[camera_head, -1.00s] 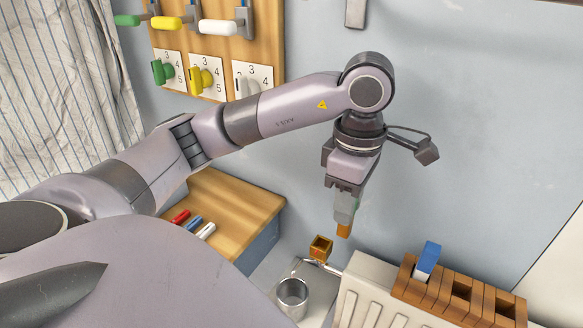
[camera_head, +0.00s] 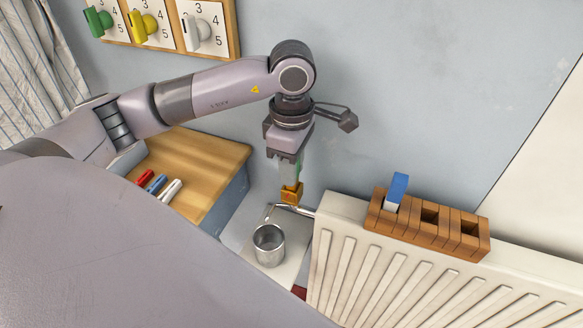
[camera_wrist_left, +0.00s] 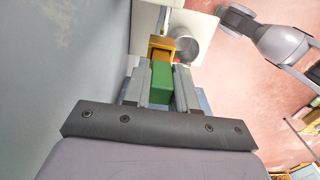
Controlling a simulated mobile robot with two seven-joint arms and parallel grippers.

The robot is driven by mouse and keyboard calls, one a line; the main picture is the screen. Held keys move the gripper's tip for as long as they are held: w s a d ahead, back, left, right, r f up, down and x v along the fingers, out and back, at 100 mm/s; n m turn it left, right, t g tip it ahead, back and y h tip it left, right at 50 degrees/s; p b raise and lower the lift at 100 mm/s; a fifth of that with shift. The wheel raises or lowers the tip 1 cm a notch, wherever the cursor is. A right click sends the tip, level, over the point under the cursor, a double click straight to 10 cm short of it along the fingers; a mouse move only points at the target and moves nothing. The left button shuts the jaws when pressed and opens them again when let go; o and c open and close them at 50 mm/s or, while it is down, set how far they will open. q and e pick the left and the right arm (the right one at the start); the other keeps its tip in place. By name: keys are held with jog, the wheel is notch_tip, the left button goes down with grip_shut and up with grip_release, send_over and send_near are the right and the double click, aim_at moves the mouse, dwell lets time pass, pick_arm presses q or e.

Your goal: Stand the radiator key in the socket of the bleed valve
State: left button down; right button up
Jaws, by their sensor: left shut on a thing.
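My left gripper (camera_head: 291,178) points down and is shut on the radiator key, which shows as a green block (camera_wrist_left: 161,82) between the fingers in the left wrist view. The bleed valve's square brass socket (camera_head: 291,194) is directly below the fingertips, at the radiator's left end. It also shows just beyond the key in the left wrist view (camera_wrist_left: 153,48). The key's lower end is at the socket's mouth and partly hidden; I cannot tell how far inside it is. My right gripper is not in view.
A metal cup (camera_head: 269,245) stands on a pale surface below the valve. A wooden rack (camera_head: 431,229) on the white radiator (camera_head: 375,275) holds a blue and white piece (camera_head: 396,191). Red, blue and white pieces lie on a wooden top (camera_head: 198,160) at left.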

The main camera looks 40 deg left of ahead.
pick_arm(q)
jog(key=shift+f, duration=0.45)
jog(key=shift+f, duration=0.2)
jog(key=c, duration=0.9)
grip_release()
jog(key=shift+r, duration=0.1)
jog(key=shift+r, duration=0.1)
